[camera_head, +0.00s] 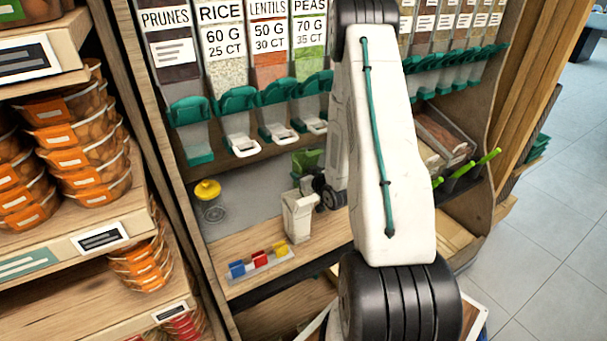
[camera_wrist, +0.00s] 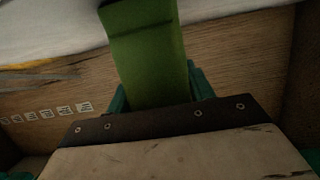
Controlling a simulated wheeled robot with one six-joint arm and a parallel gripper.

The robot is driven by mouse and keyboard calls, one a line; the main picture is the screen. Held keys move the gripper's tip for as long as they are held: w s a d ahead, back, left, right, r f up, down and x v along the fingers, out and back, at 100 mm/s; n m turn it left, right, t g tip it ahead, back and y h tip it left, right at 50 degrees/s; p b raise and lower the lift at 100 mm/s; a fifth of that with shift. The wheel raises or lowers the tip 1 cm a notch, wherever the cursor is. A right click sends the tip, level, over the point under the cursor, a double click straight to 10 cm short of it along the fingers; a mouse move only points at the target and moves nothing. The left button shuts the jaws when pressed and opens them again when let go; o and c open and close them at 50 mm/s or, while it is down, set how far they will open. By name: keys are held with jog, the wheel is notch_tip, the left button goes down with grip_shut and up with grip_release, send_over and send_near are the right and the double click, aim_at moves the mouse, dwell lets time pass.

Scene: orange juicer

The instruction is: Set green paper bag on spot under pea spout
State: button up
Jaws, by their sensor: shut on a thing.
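The green paper bag (camera_head: 307,160) is upright at the back of the shelf area, below the peas bin's spout (camera_head: 310,112). My gripper (camera_head: 304,182) is shut on it, reaching in from the front. The wrist view shows the bag (camera_wrist: 147,50) between the teal fingers of my gripper (camera_wrist: 158,88). The peas bin (camera_head: 312,45) is partly hidden by my arm. The spot under the spout is hidden behind the bag and my gripper. I cannot tell whether the bag touches the surface.
Prunes (camera_head: 175,60), rice and lentils bins hang to the left. A strip with blue, red and yellow blocks (camera_head: 260,262) lies in front. Orange-labelled tubs (camera_head: 90,165) fill the left shelf.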

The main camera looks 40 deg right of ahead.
jog(key=o, duration=0.9)
jog(key=shift+f, duration=0.1)
jog(key=shift+o, duration=0.2)
jog(key=shift+r, duration=0.2)
jog(key=v, duration=1.2)
